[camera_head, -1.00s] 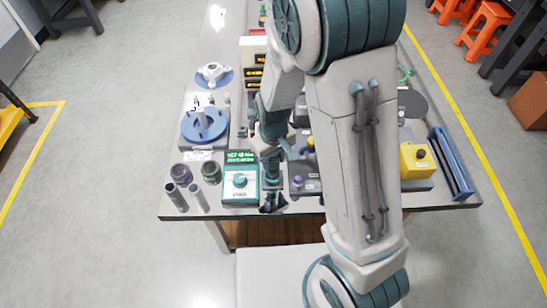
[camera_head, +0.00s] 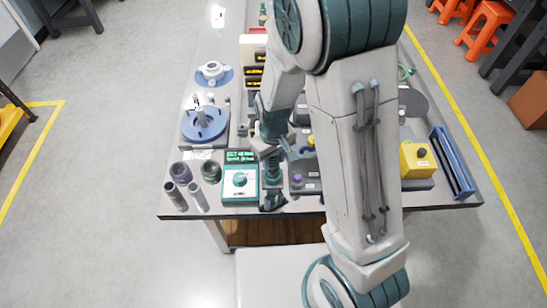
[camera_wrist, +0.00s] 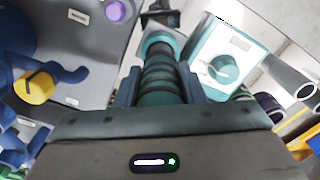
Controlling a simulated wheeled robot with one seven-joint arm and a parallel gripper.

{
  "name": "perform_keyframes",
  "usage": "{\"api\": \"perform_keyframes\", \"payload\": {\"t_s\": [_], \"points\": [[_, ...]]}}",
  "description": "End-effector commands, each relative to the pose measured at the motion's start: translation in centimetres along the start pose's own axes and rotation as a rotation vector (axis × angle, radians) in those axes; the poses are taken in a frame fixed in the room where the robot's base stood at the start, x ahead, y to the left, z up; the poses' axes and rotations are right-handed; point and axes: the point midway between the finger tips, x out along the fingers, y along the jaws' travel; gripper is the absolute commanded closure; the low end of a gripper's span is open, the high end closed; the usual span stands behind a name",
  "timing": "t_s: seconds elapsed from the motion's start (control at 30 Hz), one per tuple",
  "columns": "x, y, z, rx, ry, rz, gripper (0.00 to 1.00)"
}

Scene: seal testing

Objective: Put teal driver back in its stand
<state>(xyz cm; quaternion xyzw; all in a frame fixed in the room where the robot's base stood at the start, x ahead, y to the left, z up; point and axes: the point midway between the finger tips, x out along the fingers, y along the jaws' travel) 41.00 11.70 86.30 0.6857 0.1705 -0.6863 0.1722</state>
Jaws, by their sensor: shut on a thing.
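The teal driver (camera_wrist: 160,80) has a ridged round handle and shows between the two fingers of my gripper (camera_wrist: 158,88) in the wrist view. My gripper is shut on it. In the head view my gripper (camera_head: 270,158) hangs near the table's front edge, just right of the teal-and-white dial box. A small dark piece (camera_wrist: 160,17) lies beyond the driver's end in the wrist view; it may be the stand, but I cannot tell. Whether the driver touches it is unclear. My arm hides part of the table in the head view.
The dial box (camera_head: 240,183) stands close left of my gripper. A grey fixture with a purple button (camera_wrist: 115,11) and a yellow knob (camera_wrist: 35,86) is on the other side. A yellow box (camera_head: 417,160) stands right.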

Motion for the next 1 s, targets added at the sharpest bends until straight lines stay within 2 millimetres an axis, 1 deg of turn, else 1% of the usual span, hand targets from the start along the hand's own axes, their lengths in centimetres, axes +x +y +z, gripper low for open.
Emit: {"api": "perform_keyframes", "payload": {"t_s": [0.27, 0.3, 0.37, 0.4, 0.63, 0.73, 0.87, 1.0], "points": [[0.1, 0.0, 0.0, 0.000, 0.001, 0.000, 0.91], [0.1, 0.0, 0.0, -0.001, 0.001, 0.000, 0.61], [0.1, 0.0, 0.0, -0.001, 0.001, 0.000, 0.45], [0.1, 0.0, 0.0, 0.000, 0.001, 0.000, 0.39], [0.1, 0.0, 0.0, 0.000, -0.001, 0.000, 0.39], [-0.2, 0.0, 0.0, 0.000, 0.000, 0.000, 0.39], [-1.5, 0.0, 0.0, 0.000, 0.001, 0.000, 0.39], [-3.3, 0.0, 0.0, 0.000, 0.001, 0.000, 0.39]]}}
